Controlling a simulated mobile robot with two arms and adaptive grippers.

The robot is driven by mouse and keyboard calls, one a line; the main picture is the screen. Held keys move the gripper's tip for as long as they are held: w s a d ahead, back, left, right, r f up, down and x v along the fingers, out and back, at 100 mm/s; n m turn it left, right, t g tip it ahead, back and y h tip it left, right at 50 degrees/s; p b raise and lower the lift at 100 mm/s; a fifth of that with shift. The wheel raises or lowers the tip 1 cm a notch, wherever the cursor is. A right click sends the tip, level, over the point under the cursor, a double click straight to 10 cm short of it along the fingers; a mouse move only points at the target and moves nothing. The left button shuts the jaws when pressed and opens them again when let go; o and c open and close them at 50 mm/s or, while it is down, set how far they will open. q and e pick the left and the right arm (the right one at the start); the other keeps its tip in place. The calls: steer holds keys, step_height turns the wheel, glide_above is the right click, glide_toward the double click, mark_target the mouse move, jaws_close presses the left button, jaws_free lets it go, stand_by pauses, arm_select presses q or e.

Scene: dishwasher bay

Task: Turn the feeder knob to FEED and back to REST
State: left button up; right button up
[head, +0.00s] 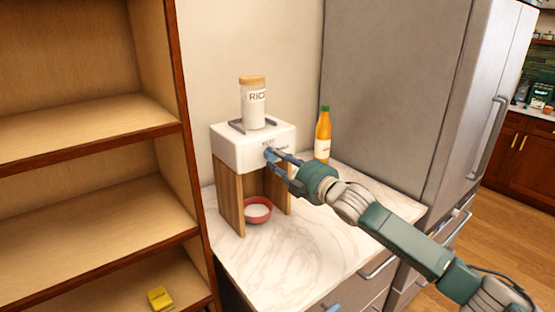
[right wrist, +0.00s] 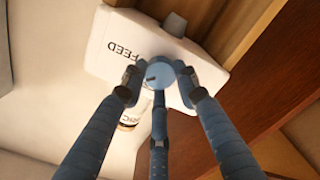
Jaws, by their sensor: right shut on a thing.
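The feeder (head: 232,150) is a white box on wooden side panels on the marble counter. A jar marked RICE (head: 254,110) stands upright on top. The blue knob (head: 268,153) is on the feeder's front. My right gripper (head: 272,161) is shut on it, with fingers on both sides. In the right wrist view the round knob (right wrist: 159,74) has a dark pointer mark, and the word FEED (right wrist: 124,51) reads upside down beside it. The other label is mostly hidden. A red bowl (head: 257,218) with white contents sits under the feeder. My left gripper is not in view.
An orange bottle (head: 323,138) stands on the counter (head: 290,255) right of the feeder, behind my right arm. A wooden shelf unit (head: 95,125) is at the left, with a yellow item (head: 160,299) low down. A grey fridge (head: 400,90) is at the right. The front counter is clear.

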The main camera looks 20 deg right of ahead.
steer(key=n, duration=0.2)
steer(key=n+p, duration=0.1)
steer(key=n, duration=0.3)
steer(key=shift+d+f+p, duration=0.3)
steer(key=shift+p, duration=0.05)
steer(key=n, duration=0.3)
steer(key=shift+r+n+p, duration=0.2)
steer(key=shift+n+p, duration=0.1)
steer(key=shift+p, duration=0.1)
steer(key=shift+w+d+r, duration=0.1)
steer(key=o, duration=1.2)
steer(key=shift+c, duration=0.2)
steer(key=shift+d, duration=0.1)
steer(key=v, duration=1.2)
